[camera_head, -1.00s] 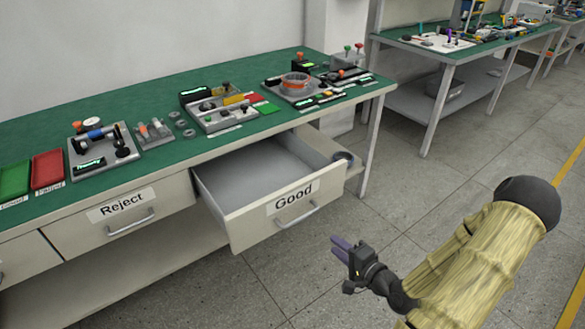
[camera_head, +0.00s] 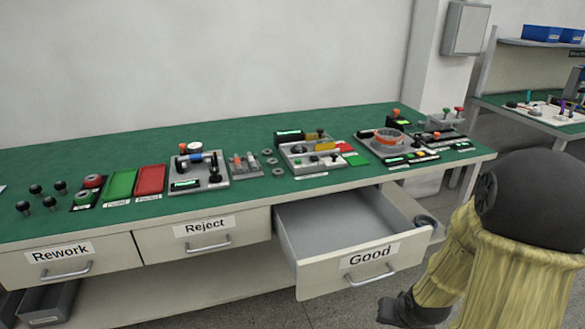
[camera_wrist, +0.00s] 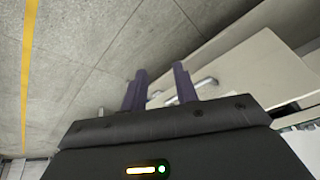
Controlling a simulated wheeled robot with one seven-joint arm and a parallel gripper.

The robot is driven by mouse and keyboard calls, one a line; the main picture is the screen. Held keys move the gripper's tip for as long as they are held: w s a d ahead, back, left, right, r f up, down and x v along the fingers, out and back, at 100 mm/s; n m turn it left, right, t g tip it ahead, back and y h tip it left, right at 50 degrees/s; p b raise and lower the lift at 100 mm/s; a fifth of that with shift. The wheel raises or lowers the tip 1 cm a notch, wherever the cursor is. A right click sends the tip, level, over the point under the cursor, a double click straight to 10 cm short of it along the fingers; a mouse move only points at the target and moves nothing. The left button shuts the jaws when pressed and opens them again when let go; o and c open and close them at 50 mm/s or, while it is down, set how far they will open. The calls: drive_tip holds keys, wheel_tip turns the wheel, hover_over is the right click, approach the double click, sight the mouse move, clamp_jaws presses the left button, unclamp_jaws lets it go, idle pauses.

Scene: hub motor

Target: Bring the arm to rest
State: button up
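Beyond the fingers are the grey floor and a pale drawer front with a handle. The Good drawer (camera_head: 369,256) is pulled out of the green-topped workbench (camera_head: 236,133), to the left of my arm. The part of the drawer's inside that shows is empty.
The Reject drawer (camera_head: 206,236) and the Rework drawer (camera_head: 66,262) are shut. Fixtures, red and green pads and an orange-ringed part (camera_head: 388,137) stand on the bench. Another bench is at the far right.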

drive_tip(key=s+a+r+n+g, duration=0.2)
drive_tip(key=s+a+r+n, duration=0.1)
drive_tip(key=s+a+r, duration=0.45)
wheel_tip(320, 180, up, 26)
drive_tip(key=w+a+p, duration=0.1)
drive_tip(key=p, duration=2.4)
drive_tip(key=shift+w+f, duration=0.25)
drive_tip(key=shift+w, duration=0.1)
